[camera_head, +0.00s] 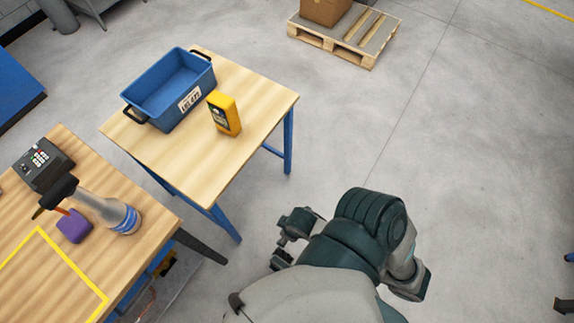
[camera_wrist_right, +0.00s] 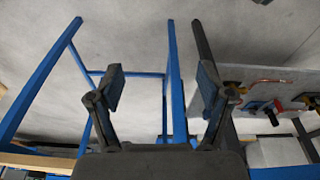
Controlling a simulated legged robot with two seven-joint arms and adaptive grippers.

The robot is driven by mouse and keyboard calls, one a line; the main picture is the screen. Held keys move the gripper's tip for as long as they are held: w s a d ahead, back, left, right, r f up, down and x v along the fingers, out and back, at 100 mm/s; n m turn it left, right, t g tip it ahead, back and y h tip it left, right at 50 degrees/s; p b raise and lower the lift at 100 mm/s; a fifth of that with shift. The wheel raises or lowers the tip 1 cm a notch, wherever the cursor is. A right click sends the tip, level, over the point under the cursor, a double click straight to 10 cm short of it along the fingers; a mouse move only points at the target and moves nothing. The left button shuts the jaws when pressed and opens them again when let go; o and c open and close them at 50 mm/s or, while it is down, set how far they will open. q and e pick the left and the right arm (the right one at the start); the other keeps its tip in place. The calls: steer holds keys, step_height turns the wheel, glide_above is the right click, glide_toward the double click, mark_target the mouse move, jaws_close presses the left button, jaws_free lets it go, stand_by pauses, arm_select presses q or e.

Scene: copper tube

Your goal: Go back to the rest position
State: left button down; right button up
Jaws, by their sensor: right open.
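My right gripper (camera_head: 284,241) is at the lower middle of the head view, over the grey floor and to the right of the small table. My right arm reaches to it from the bottom edge. In the right wrist view its two fingers (camera_wrist_right: 157,92) stand wide apart with nothing between them. The gripper is open and touches nothing that I can see. My left gripper does not show in either view.
A small table (camera_head: 259,98) holds a blue bin (camera_head: 152,106) and a yellow device (camera_head: 224,114). A workbench (camera_head: 150,213) at left carries a grey bottle-like tool (camera_head: 101,208), purple block (camera_head: 74,226) and keypad box (camera_head: 43,163). A pallet (camera_head: 366,50) lies far back.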

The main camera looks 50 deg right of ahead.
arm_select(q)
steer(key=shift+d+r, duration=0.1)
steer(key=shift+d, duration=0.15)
arm_select(e)
steer(key=shift+d, duration=0.25)
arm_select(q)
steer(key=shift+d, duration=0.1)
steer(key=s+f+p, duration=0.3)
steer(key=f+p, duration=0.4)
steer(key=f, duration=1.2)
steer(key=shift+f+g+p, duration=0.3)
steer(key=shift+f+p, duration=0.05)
arm_select(e)
step_height(320, 180, down, 20)
steer(key=s, duration=0.3)
steer(key=shift+g, duration=0.3)
steer(key=shift+r, duration=0.1)
